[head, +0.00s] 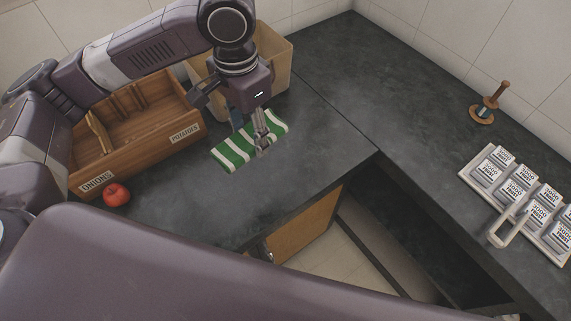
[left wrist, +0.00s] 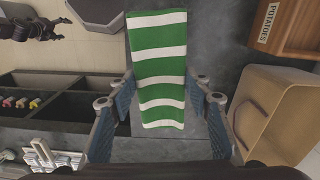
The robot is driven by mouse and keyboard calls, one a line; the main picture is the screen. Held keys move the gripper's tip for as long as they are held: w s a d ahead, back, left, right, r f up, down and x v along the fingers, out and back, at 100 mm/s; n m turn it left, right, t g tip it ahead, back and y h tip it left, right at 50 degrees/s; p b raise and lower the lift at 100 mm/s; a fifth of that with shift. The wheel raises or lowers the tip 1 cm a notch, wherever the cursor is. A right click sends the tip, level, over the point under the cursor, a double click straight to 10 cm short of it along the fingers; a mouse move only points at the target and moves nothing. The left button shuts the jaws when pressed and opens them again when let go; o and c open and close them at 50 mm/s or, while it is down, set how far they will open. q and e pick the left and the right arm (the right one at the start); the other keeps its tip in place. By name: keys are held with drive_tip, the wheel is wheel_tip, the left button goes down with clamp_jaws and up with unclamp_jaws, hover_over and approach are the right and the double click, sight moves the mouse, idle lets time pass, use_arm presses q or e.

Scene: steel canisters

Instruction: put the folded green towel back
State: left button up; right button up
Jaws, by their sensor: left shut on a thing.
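The folded green towel (head: 233,154) has white stripes and is at the counter near the wooden crate. It also shows in the left wrist view (left wrist: 159,65), lying lengthwise between my fingers. My left gripper (head: 262,143) comes down over the towel and is shut on it, with one finger at each side in the left wrist view (left wrist: 163,90). The fingers hide part of the towel in the head view. I cannot tell whether it touches the counter.
A wooden crate (head: 141,158) labelled onions and potatoes stands left, with a beige bin (head: 275,62) behind. A red round fruit (head: 116,195) lies in front. A spool stand (head: 483,113) and a tray of labelled packs (head: 473,181) are right. The counter (head: 335,90) between is clear.

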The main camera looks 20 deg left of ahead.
sight(267, 114)
use_arm(q)
drive_tip(key=w+m, duration=0.2)
drive_tip(key=m, duration=0.1)
drive_tip(key=w+d+m, duration=0.1)
drive_tip(key=w+m, duration=0.1)
drive_tip(key=m, duration=0.2)
drive_tip(key=w+m, duration=0.2)
drive_tip(key=m, duration=0.1)
drive_tip(key=shift+w+d+f+m, duration=0.15)
drive_tip(key=shift+d+f+m, duration=0.15)
drive_tip(key=shift+d, duration=0.1)
drive_tip(key=w+f+m, duration=0.1)
drive_tip(key=f+m, duration=0.2)
drive_tip(key=f, duration=0.3)
drive_tip(key=w+f+m+p, duration=0.1)
drive_tip(key=f+m, duration=0.1)
drive_tip(key=f, duration=0.5)
drive_tip(key=w+d+f+m+p, duration=0.1)
drive_tip(key=f+m, duration=0.2)
drive_tip(key=f, duration=0.4)
drive_tip(key=shift+w+d+f+m, duration=0.1)
drive_tip(key=shift+f+m, duration=0.05)
drive_tip(key=shift+m, duration=0.15)
drive_tip(key=shift+f, duration=0.35)
use_arm(e)
drive_tip(key=shift+w+r, duration=0.25)
drive_tip(key=shift+r, duration=0.35)
drive_tip(key=shift+w+r, duration=0.25)
drive_tip(key=shift+r, duration=0.3)
